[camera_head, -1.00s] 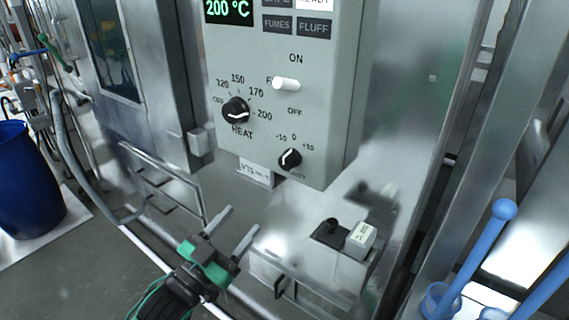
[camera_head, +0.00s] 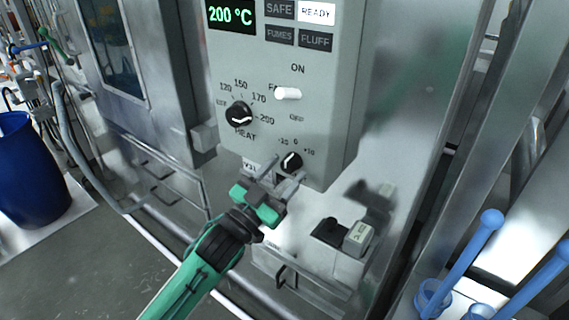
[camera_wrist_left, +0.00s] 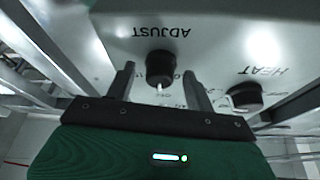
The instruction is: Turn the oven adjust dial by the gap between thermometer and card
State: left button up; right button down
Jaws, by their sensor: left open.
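The adjust dial (camera_head: 291,162) is a small black knob with a white pointer, low on the grey oven panel, under marks -10, 0 and +10. Its pointer looks roughly upward, near 0. My left gripper (camera_head: 275,172) is open just in front of and below it. In the left wrist view the dial (camera_wrist_left: 160,67) appears between the two spread fingers, with no clear contact. A white card (camera_head: 251,167) hangs at the panel's lower edge, partly hidden by the gripper. A small pale device (camera_head: 358,238), possibly the thermometer, sits on a ledge; its reading is illegible.
The larger heat dial (camera_head: 239,115) is up and left of the adjust dial, with a white switch (camera_head: 288,94) above right. The display (camera_head: 231,15) reads 200 °C and READY is lit. Blue-handled tools (camera_head: 465,265) stand at lower right. A blue barrel (camera_head: 30,175) is far left.

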pick_arm(q)
jog(key=shift+w+d+r, duration=0.1)
jog(key=shift+w+d, duration=0.15)
jog(key=shift+w, duration=0.05)
pick_arm(e)
jog(key=shift+a+r, duration=0.15)
jog(key=shift+a, duration=0.15)
pick_arm(q)
jog(key=shift+c, duration=0.4)
jog(key=c, duration=0.9)
pick_arm(e)
jog(key=shift+w+d, duration=0.1)
jog(key=shift+d, duration=0.1)
